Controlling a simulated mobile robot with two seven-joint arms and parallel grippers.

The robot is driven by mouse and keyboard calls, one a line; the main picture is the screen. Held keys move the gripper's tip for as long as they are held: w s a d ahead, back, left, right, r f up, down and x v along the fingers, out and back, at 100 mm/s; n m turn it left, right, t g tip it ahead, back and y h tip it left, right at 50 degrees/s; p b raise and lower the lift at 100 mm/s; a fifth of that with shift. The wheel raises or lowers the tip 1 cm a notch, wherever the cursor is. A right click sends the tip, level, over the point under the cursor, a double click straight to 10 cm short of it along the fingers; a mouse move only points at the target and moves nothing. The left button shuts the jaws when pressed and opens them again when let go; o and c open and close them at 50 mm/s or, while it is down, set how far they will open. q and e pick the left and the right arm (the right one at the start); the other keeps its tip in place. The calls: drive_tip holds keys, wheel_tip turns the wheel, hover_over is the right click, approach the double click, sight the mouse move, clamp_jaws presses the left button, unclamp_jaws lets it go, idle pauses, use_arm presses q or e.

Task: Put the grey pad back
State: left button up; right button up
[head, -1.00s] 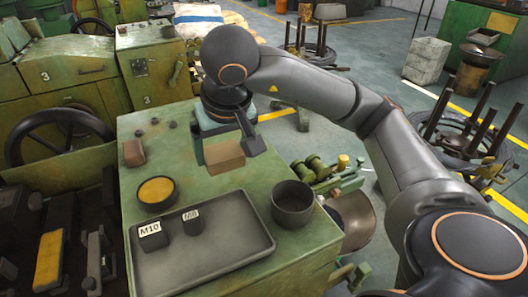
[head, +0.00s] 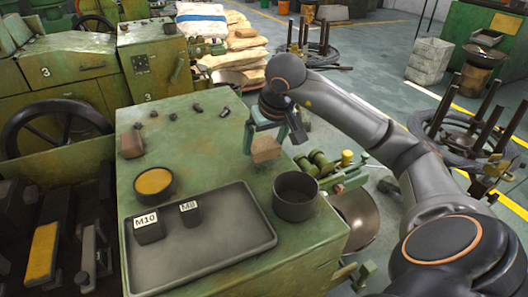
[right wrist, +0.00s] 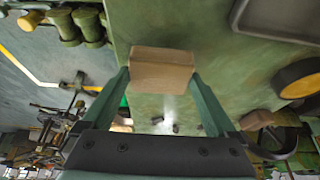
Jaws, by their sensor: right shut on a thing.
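My right gripper (head: 270,144) is shut on a tan-brown block (head: 265,149). It holds the block above the green machine top (head: 225,160), near its right edge in the head view. In the right wrist view the block (right wrist: 162,70) sits between the two green fingertips, with green surface behind it. The held block looks brown rather than grey. A second, reddish-brown block (head: 132,144) lies at the left edge of the machine top. I cannot pick out a clearly grey pad. My left gripper is not in view.
A grey tray (head: 235,253) holds dark blocks marked M10 (head: 149,230) and M8 (head: 190,214). A dark empty cup (head: 295,196) and a bowl with yellow contents (head: 154,184) stand beside it. Small dark parts (head: 197,107) lie farther back. The middle of the top is clear.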

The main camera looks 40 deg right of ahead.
sight(265, 148)
drive_tip(key=shift+f, duration=1.4)
drive_tip(key=shift+f, duration=0.2)
drive_tip(key=o, duration=0.8)
drive_tip(key=shift+a, duration=0.1)
drive_tip(key=shift+o, duration=0.2)
drive_tip(key=shift+r, duration=0.1)
drive_tip(key=shift+r, duration=0.25)
drive_tip(key=p+v, duration=0.1)
drive_tip(key=v, duration=1)
drive_tip(key=shift+r, duration=0.4)
